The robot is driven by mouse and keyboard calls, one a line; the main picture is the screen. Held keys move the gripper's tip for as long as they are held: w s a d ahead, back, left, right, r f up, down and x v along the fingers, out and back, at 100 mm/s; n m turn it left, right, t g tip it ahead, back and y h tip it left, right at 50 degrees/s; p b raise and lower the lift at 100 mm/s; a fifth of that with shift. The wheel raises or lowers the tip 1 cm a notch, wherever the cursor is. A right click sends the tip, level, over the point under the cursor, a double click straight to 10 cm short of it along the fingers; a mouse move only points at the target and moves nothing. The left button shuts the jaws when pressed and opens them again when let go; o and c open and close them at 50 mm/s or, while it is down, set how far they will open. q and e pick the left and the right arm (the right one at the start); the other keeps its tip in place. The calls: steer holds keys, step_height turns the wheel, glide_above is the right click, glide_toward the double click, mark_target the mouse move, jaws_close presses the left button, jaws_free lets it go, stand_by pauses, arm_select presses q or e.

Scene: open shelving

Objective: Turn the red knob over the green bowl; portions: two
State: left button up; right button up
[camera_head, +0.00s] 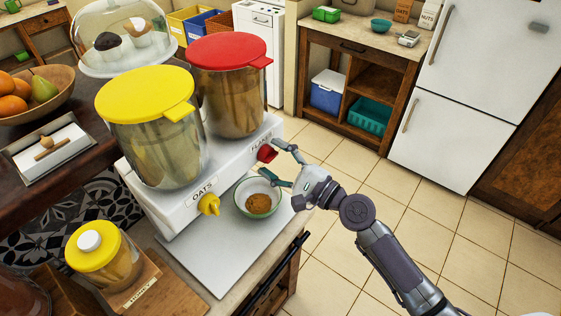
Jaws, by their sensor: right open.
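The red knob (266,153) sticks out of the front of the white dispenser base (240,155), below the red-lidded canister (231,85) and beside the label "FLAKES", partly hidden. The green bowl (245,207) stands on the grey mat in front of the base, below the red knob, with some brown food in it. My right gripper (272,163) is open, its fingers close to the red knob and above the bowl's far edge. I cannot tell whether a finger touches the knob. My left gripper is not in view.
A yellow knob (209,204) marked "OATS" sits under the yellow-lidded canister (153,125). A small yellow-lidded jar (103,257) stands at the lower left. A fruit bowl (58,78) and glass dome (125,35) stand behind. The tiled floor to the right is clear.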

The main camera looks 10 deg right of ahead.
steer(key=v, duration=1.2)
steer(key=shift+f, duration=0.1)
